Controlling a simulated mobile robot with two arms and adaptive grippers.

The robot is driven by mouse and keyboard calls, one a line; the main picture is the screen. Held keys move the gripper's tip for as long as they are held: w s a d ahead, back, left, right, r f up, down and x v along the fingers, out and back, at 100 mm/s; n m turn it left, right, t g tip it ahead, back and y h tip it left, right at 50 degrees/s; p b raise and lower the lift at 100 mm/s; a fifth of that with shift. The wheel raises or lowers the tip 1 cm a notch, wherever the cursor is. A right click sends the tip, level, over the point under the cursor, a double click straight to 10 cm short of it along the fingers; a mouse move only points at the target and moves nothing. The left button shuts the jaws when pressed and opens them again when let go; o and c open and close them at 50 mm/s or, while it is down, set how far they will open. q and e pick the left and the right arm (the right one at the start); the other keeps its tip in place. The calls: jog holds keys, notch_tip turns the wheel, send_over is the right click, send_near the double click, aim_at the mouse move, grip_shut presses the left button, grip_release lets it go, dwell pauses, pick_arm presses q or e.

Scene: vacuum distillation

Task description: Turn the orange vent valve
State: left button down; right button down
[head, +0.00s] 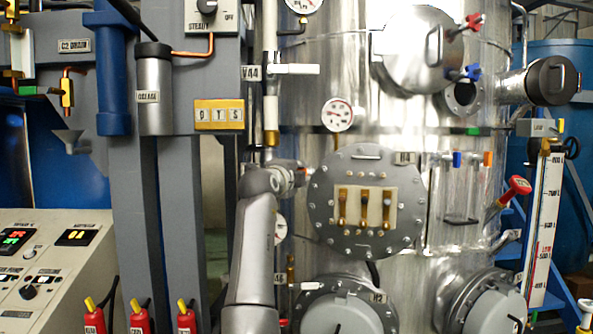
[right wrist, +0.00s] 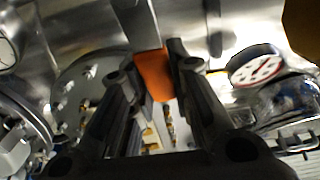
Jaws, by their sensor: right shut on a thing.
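In the right wrist view an orange handle (right wrist: 154,75) sits between the tips of my two black fingers. My right gripper (right wrist: 161,72) is shut on it. In the head view my right arm rises from the bottom centre, and my right gripper (head: 303,176) is beside the left edge of the round bolted flange (head: 327,222), against the steel vessel. The held handle cannot be made out there, as the gripper covers it. Another small orange handle (head: 487,158) shows farther right, beside a blue one (head: 457,159). My left gripper is not in view.
A dial gauge (head: 337,114) sits just above the gripper, and a white-handled valve marked VA4 (head: 292,69) is higher up. Grey uprights (head: 181,220) stand left of my arm. A control panel (head: 45,270) is at lower left.

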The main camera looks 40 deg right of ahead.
jog(key=shift+f, duration=0.2)
jog(key=c, duration=1.3)
grip_release()
jog(key=shift+d+r, duration=0.1)
jog(key=shift+v, duration=3.8)
